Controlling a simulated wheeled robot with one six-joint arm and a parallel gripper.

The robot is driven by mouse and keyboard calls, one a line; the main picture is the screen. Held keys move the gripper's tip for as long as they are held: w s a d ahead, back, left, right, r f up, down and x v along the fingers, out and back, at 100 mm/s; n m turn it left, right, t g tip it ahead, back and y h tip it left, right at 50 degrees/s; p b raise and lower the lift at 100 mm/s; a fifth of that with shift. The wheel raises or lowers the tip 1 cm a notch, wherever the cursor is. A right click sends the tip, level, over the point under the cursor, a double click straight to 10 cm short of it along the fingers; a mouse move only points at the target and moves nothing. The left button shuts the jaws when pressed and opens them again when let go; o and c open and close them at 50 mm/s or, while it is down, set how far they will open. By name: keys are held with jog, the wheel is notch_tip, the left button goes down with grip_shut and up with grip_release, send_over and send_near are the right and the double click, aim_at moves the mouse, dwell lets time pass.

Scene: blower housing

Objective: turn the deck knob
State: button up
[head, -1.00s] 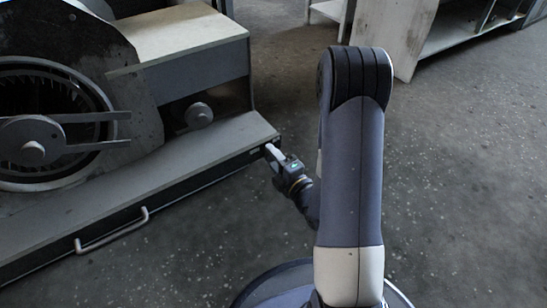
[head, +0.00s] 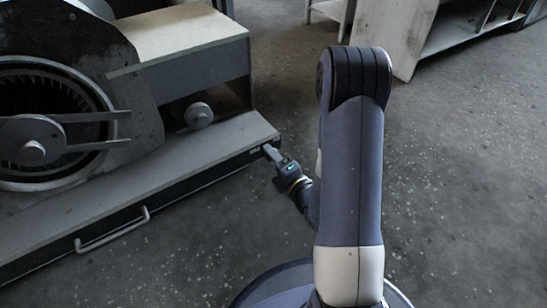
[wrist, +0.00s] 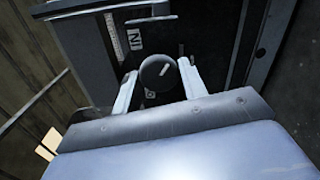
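The deck knob (wrist: 153,75) is a dark round knob with a pale pointer line on its face, in the middle of the wrist view. It sits on a dark panel (wrist: 195,30). My gripper (wrist: 157,72) has its two pale fingers on either side of the knob, open around it. A narrow gap shows at the left finger; I cannot tell whether the right finger touches. In the head view my gripper (head: 270,151) is at the right front corner of the low deck (head: 215,143), where the knob is too small or hidden to make out.
The blower housing (head: 135,95) stands at the left, with a lever arm (head: 75,135) and a small round knob (head: 198,115) above the deck. A pale bar handle (head: 115,232) projects from the deck's front. Open floor (head: 460,190) lies to the right.

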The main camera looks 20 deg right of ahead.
jog(key=o, duration=0.4)
jog(key=shift+c, duration=0.2)
jog(key=v, duration=1)
jog(key=shift+s+d, duration=0.15)
jog(key=shift+s, duration=0.25)
jog(key=x, duration=1)
jog(key=shift+w, duration=0.4)
jog(key=shift+s, duration=0.1)
